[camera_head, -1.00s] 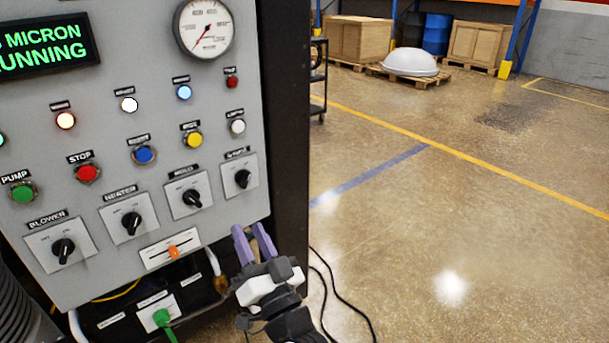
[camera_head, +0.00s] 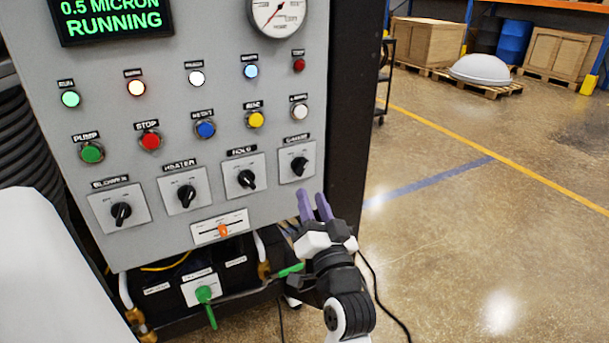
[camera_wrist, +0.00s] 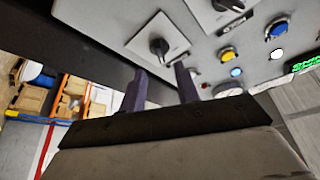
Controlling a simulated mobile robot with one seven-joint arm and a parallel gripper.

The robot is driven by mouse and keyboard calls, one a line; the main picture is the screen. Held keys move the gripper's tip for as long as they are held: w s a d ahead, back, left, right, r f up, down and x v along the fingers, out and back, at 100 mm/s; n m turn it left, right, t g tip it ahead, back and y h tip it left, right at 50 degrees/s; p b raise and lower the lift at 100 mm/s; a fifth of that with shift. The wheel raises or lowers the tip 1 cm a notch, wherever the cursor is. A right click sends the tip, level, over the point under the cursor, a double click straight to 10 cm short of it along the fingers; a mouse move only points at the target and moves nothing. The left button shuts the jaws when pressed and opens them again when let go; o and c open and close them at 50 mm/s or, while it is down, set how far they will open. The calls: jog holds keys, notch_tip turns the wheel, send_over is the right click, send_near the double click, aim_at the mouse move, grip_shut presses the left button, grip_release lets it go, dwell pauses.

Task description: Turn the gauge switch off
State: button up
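The gauge switch (camera_head: 299,166) is a black rotary knob on a pale square plate, rightmost in the lower row of the grey panel. Its handle slants up to the right in the head view; its position marks are too small to read. My gripper (camera_head: 313,197) is just below and right of it, with two purple fingers apart and nothing between them. In the wrist view the gauge switch (camera_wrist: 160,47) shows beyond the open fingertips of my gripper (camera_wrist: 159,72), roughly in line with the gap. I see no contact with the knob.
The hold switch (camera_head: 246,178) is close on the left, then the heater switch (camera_head: 186,196) and blower switch (camera_head: 121,213). An orange slider (camera_head: 222,230) and a green-handled valve (camera_head: 205,295) are lower. Open floor (camera_head: 450,240) lies right of the cabinet.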

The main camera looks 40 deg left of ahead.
aim_at(302, 171)
jog(key=p+x, duration=0.1)
jog(key=x, duration=0.5)
jog(key=shift+w+a+r+p, duration=0.15)
jog(key=shift+a+r+p, duration=0.1)
jog(key=shift+p, duration=0.15)
jog(key=shift+f, duration=0.1)
grip_shut()
